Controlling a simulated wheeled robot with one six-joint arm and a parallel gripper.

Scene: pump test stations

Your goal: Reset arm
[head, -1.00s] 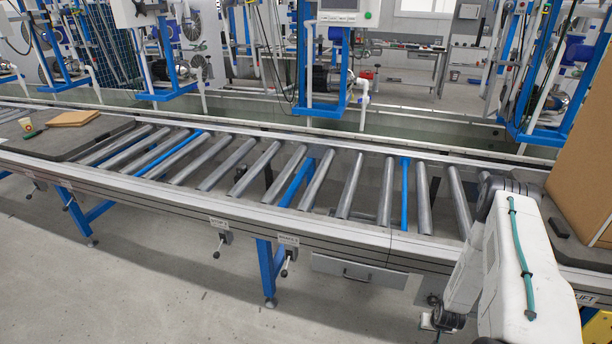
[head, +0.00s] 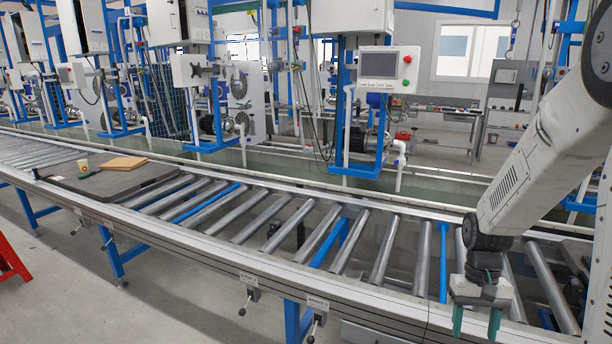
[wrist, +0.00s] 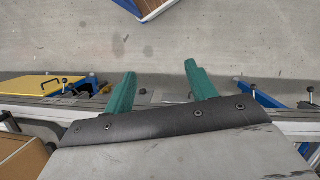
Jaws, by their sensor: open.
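My gripper (head: 476,322) is at the lower right of the head view, above the near side of the roller conveyor (head: 340,296). Its two green fingers point down and stand apart, with nothing between them. In the wrist view my gripper (wrist: 160,85) also shows both green fingers spread and empty, with the conveyor's edge and the grey floor beyond them. My white and black arm comes down to it from the upper right.
A dark board (head: 120,182) on the conveyor at left carries a cup (head: 83,167) and a brown flat piece (head: 125,163). Pump stations with a screen (head: 380,64) stand behind. A red stand (head: 10,262) is at far left. A cardboard box (wrist: 20,160) shows in the wrist view.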

